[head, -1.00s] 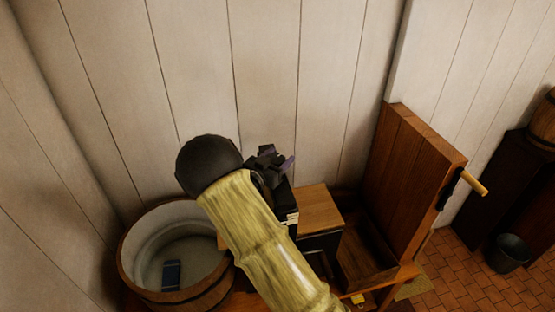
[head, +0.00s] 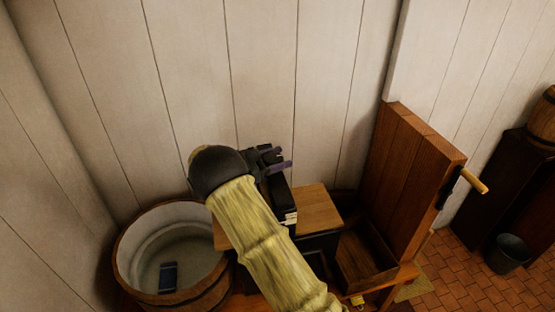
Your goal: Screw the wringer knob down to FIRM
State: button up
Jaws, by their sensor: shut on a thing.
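My gripper (head: 274,160) shows as dark parts with purple-grey fingers past the dark rounded wrist of my arm, above the wringer. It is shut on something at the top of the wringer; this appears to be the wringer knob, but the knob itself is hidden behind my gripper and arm. The wringer shows in part as a dark upright frame (head: 281,197) with a small pale marked plate (head: 291,218) near its lower end. The marks are too small to read. A wooden top (head: 319,208) lies to its right.
A round wooden tub (head: 126,272) with a dark blue block (head: 168,273) inside stands at left. At right a tall wooden panel (head: 412,180) with a protruding handle (head: 474,181) rises beside an open wooden trough (head: 365,262). A dark bucket (head: 508,254) stands on the tiled floor.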

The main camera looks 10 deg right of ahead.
jog(key=o, duration=1)
jog(key=shift+a+f, duration=0.1)
jog(key=shift+a, duration=0.2)
jog(key=s+a+b, duration=0.1)
jog(key=a+b, duration=0.1)
jog(key=a, duration=0.3)
jog(key=s+a+b, duration=0.1)
jog(key=a, duration=0.5)
jog(key=s+a+b, duration=0.1)
jog(key=a+b, duration=0.1)
jog(key=a, duration=0.3)
jog(key=shift+a+b, duration=0.3)
